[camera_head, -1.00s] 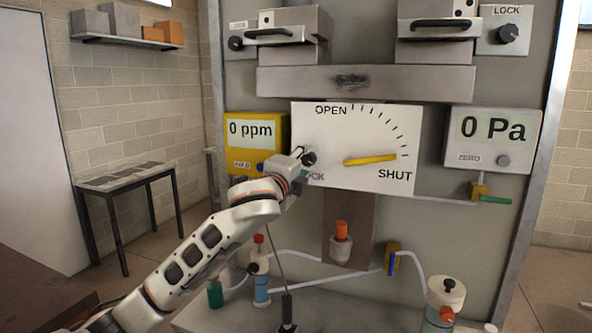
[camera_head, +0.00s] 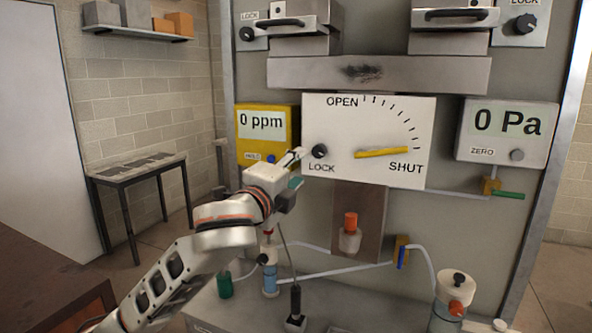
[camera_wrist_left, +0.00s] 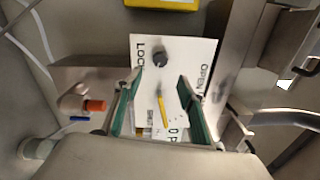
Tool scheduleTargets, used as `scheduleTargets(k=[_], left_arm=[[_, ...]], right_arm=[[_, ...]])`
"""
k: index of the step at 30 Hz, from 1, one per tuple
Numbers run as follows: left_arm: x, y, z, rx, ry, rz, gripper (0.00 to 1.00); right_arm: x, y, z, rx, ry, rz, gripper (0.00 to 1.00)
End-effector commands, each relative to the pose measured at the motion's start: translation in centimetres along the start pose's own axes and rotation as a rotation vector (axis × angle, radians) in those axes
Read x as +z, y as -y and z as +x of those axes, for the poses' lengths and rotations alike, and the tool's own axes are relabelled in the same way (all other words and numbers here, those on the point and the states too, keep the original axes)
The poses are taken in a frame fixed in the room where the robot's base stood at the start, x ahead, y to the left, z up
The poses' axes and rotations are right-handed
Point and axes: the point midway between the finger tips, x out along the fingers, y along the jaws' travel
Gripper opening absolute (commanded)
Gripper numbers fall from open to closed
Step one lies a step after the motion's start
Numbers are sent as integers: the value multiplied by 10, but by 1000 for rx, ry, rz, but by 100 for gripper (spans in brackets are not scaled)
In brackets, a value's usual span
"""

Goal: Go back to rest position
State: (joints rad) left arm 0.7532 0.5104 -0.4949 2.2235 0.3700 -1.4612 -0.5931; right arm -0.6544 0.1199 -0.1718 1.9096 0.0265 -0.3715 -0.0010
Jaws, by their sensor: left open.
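My left gripper (camera_head: 296,168) comes in from the left in the head view, in front of the panel and left of the black lock knob (camera_head: 319,151). It is open and apart from the knob. In the left wrist view its two green-padded fingers (camera_wrist_left: 157,108) stand spread with nothing between them, and the white dial plate (camera_wrist_left: 178,62) with the knob (camera_wrist_left: 160,60) lies beyond. The yellow pointer (camera_head: 382,153) points near SHUT on the dial plate (camera_head: 345,120). My right gripper is not in view.
A yellow meter (camera_head: 262,135) reads 0 ppm and a grey gauge (camera_head: 505,132) reads 0 Pa. Bottles, valves and tubing, including an orange-capped valve (camera_head: 351,232), sit below the dial. A dark table (camera_head: 140,165) stands at the left wall, with open floor near it.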

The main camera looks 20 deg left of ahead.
Motion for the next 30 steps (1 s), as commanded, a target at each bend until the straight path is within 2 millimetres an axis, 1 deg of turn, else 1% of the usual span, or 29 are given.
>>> scheduleTargets(k=[8, 11, 14, 15, 17, 18, 20, 21, 23, 24, 26, 27, 29, 30], left_arm=[[-1, -2, 1, 3, -2, -4, 40], [-6, -21, 3, 27, -15, -41, 40], [-18, -64, 6, 79, -41, -132, 40], [-24, -86, 6, 107, -54, -181, 40], [-34, -123, 4, 151, -69, -265, 40], [-41, -149, 1, 182, -77, -324, 40], [-50, -186, -5, 226, -83, -411, 40], [-56, -211, -11, 255, -86, -470, 40], [-64, -248, -22, 298, -83, -555, 40], [-70, -272, -30, 327, -79, -614, 40], [-77, -308, -46, 370, -68, -697, 40], [-82, -332, -57, 398, -58, -753, 40], [-88, -367, -77, 439, -38, -835, 40], [-92, -390, -91, 466, -21, -889, 40]], right_arm=[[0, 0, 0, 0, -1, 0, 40], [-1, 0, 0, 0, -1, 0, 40], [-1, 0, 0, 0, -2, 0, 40], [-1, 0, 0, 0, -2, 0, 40], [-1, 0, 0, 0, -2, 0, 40], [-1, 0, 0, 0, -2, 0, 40], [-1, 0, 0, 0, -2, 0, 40], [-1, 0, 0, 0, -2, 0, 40], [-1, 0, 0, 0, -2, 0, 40], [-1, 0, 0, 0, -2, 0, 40], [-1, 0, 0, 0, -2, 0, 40], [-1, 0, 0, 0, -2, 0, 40], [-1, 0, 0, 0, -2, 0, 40], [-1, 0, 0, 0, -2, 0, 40]])
